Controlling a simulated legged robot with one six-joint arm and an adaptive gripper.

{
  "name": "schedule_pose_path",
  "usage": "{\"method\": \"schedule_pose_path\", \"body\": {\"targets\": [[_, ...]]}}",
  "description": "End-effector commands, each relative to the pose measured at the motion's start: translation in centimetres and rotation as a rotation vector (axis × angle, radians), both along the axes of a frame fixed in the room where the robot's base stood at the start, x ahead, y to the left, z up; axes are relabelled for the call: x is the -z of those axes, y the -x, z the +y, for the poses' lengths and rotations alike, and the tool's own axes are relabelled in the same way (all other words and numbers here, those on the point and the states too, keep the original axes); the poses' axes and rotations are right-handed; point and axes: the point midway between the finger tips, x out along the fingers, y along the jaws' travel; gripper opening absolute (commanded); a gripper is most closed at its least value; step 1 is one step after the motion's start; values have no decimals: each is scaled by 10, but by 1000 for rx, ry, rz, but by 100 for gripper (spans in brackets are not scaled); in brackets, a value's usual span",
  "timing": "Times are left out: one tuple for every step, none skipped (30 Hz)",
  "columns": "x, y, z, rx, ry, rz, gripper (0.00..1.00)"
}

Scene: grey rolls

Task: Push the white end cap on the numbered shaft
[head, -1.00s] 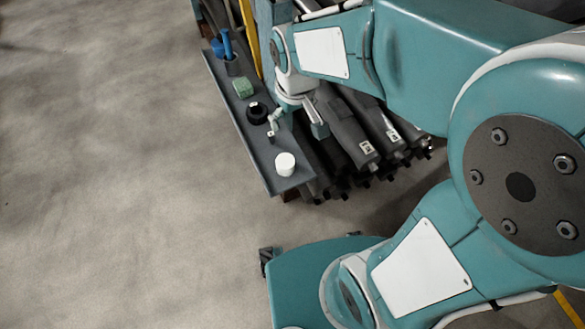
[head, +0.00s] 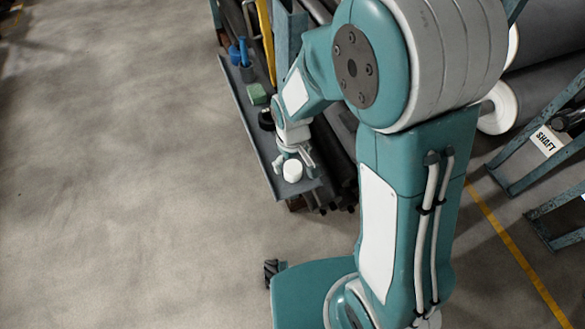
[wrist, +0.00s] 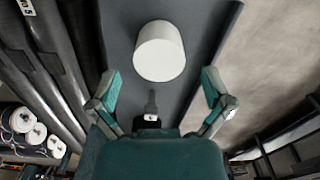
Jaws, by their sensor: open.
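The white end cap (head: 292,171) stands on the near end of a narrow grey shelf (head: 243,103). It also shows in the wrist view (wrist: 160,52) as a plain white cylinder, ahead of the jaws. My gripper (head: 294,154) is just above and beside the cap in the head view. In the wrist view my gripper (wrist: 160,82) has its fingers spread wide, with nothing held and the cap centred between their lines. Whether a finger touches the cap I cannot tell. Dark rolls lie beside the shelf; one roll (wrist: 45,55) bears a label ending in 5.
A black ring (head: 266,119), a green block (head: 257,94) and a blue-handled tool (head: 244,52) sit farther along the shelf. A blue rack with a SHAFT sign (head: 548,140) stands at right. White-ended rolls (wrist: 22,121) show lower left in the wrist view. Open floor lies left.

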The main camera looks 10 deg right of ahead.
Motion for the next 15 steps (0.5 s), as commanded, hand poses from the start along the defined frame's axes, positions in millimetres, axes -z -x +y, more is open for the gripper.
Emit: {"method": "schedule_pose_path", "body": {"targets": [[9, 1, 0, 0, 1, 5, 100], [13, 1, 0, 0, 1, 4, 100], [17, 1, 0, 0, 0, 3, 100], [20, 1, 0, 0, 1, 3, 100], [22, 1, 0, 0, 1, 3, 100], [24, 1, 0, 0, 1, 2, 100], [25, 0, 0, 0, 0, 1, 100], [25, 0, 0, 0, 0, 0, 100], [26, 0, 0, 0, 1, 0, 100], [25, 0, 0, 0, 1, 0, 100], [25, 0, 0, 0, 1, 0, 100], [25, 0, 0, 0, 1, 0, 100], [25, 0, 0, 0, 1, 0, 100], [25, 0, 0, 0, 1, 0, 87], [25, 0, 0, 0, 1, 0, 69]]}}
